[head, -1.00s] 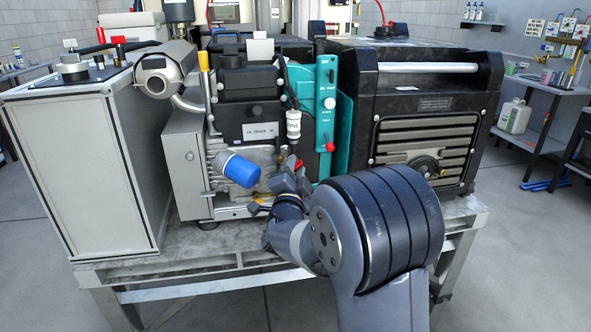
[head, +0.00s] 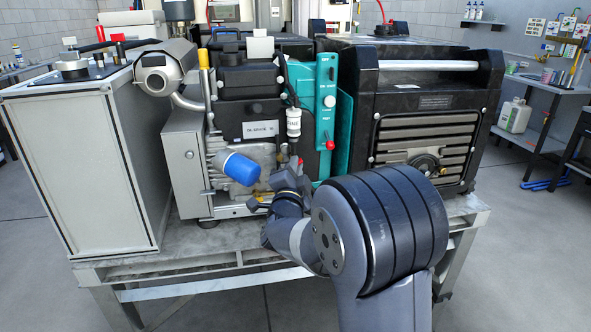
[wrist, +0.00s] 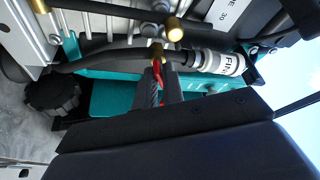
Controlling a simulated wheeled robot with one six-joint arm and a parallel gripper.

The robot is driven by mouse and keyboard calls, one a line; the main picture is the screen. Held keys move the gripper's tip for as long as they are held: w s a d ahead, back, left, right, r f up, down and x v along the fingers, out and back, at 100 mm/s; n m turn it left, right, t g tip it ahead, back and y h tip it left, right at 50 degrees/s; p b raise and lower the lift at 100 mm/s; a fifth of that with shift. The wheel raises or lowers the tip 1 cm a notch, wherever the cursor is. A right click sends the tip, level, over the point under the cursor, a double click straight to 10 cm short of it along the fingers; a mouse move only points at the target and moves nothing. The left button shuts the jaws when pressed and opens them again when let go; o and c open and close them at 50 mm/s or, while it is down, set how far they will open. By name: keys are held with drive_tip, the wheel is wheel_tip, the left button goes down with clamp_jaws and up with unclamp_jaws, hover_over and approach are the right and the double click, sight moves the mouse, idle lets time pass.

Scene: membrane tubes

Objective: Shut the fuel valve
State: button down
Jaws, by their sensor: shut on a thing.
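The fuel valve's red lever (wrist: 157,72) shows in the wrist view, below a brass fitting (wrist: 157,50) on the black hose. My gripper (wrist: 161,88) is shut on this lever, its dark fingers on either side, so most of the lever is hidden. In the head view my gripper (head: 290,182) is at the engine's front, low, right of the blue oil filter (head: 240,169) and below the white inline fuel filter (head: 293,122). The inline filter (wrist: 222,63) lies just right of the valve in the wrist view.
A teal panel (head: 326,100) with a red-knobbed lever (head: 329,145) stands right of the engine. A black ribbed knob (wrist: 52,95) lies left of my fingers in the wrist view. A black louvered housing (head: 425,140) is on the right, a grey cabinet (head: 85,165) on the left.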

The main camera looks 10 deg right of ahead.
drive_tip(key=shift+r+m+g+b, duration=0.1)
drive_tip(key=shift+m+g+b, duration=0.45)
drive_tip(key=shift+m, duration=1.05)
drive_tip(key=shift+r+m+g+b, duration=0.1)
drive_tip(key=shift+m+g+b, duration=0.4)
drive_tip(key=shift+m, duration=1.1)
drive_tip(key=c, duration=1.6)
unclamp_jaws()
drive_tip(key=v, duration=1)
drive_tip(key=shift+s+a+r+p, duration=0.15)
drive_tip(key=shift+s+a+p, duration=0.05)
drive_tip(key=shift+s+p, duration=0.2)
drive_tip(key=shift+w, duration=0.1)
